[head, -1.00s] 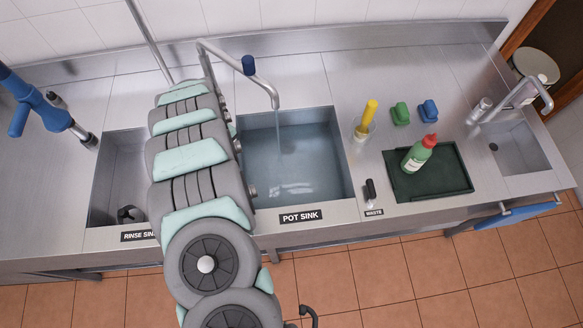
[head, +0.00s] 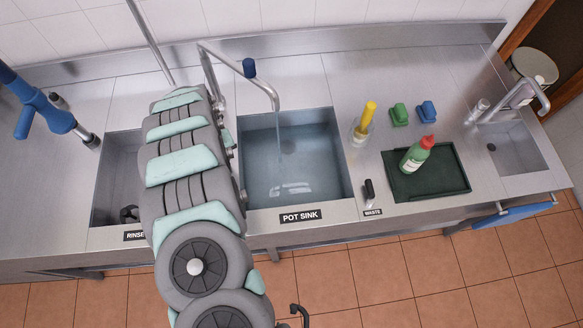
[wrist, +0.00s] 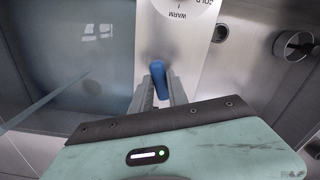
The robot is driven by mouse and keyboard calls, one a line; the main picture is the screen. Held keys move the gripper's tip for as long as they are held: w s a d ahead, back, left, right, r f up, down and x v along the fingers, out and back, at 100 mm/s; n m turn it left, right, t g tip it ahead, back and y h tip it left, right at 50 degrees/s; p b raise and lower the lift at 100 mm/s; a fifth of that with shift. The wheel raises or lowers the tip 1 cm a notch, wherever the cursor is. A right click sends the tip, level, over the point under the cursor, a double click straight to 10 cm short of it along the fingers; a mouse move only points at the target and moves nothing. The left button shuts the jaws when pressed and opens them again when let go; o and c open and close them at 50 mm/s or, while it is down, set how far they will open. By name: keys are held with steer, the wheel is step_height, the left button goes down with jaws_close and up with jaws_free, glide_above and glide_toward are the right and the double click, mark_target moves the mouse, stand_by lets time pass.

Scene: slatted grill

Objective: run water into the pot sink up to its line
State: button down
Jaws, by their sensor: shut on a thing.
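The pot sink (head: 267,205) holds blue-grey water (head: 300,160) over its floor. A thin stream (head: 279,128) falls into it from the bent tap spout (head: 262,85), which carries a blue grip. The stream also shows in the wrist view (wrist: 45,103). My gripper (wrist: 158,82) is shut on a blue lever (wrist: 157,68) beside the sink, below a plate (wrist: 178,20) marked WARM, with part of another word at the frame edge. In the head view my arm hides the gripper and lever. I cannot make out a fill line in either view.
The rinse sink (head: 117,165) lies left, partly behind my arm.

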steer(key=shift+s+a+m+p, duration=0.1)
steer(key=shift+a+m+p, duration=0.3)
steer(key=shift+m, duration=0.8)
steer(key=shift+a+m, duration=0.3)
steer(key=shift+m, duration=0.4)
steer(key=c, duration=1.3)
jaws_free()
steer(key=shift+r, duration=0.1)
step_height(320, 180, up, 11)
steer(key=p, duration=0.4)
steer(key=shift+f+p, duration=0.2)
steer(key=shift+p, duration=0.2)
